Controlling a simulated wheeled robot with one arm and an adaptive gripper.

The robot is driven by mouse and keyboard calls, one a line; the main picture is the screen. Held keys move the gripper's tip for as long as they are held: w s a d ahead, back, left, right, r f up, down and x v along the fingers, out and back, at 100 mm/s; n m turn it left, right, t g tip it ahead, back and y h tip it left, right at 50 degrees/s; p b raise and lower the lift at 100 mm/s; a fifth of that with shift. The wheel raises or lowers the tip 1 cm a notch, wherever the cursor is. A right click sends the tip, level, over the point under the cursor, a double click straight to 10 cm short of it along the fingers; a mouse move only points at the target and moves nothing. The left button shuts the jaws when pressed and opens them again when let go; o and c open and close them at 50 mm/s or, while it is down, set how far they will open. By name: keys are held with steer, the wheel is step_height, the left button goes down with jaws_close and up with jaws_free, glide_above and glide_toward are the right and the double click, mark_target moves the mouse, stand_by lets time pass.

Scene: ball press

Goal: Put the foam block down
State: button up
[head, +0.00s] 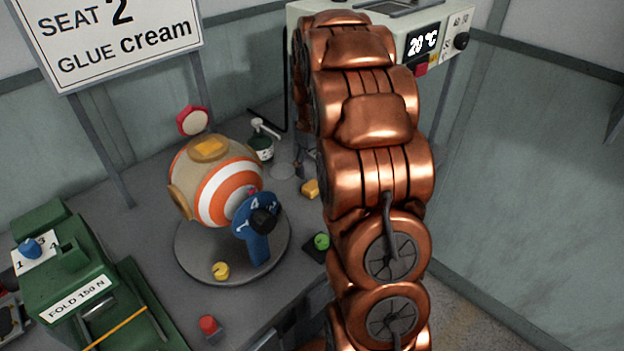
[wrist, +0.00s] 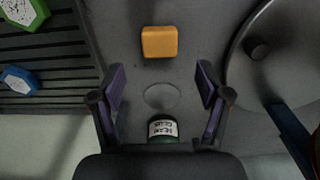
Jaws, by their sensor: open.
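An orange-yellow block (wrist: 160,41), which looks like the foam block, lies on the grey bench top in the wrist view. It also shows in the head view (head: 310,188), just left of my copper arm. My gripper (wrist: 161,76) is open, its two dark fingers spread wide. The block is beyond the fingertips, apart from them, with nothing held between them. In the head view I cannot make out my gripper behind the arm.
A labelled glue bottle (wrist: 163,129) stands close to my gripper, by a clear disc (wrist: 160,97). A striped ball (head: 222,185) sits on a round base (head: 205,268). A green press (head: 75,275) is at left. A slatted rack (wrist: 45,60) holds coloured pieces.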

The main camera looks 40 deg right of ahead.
mark_target(312, 186)
steer(key=shift+r+b, duration=0.35)
steer(key=shift+r, duration=2.3)
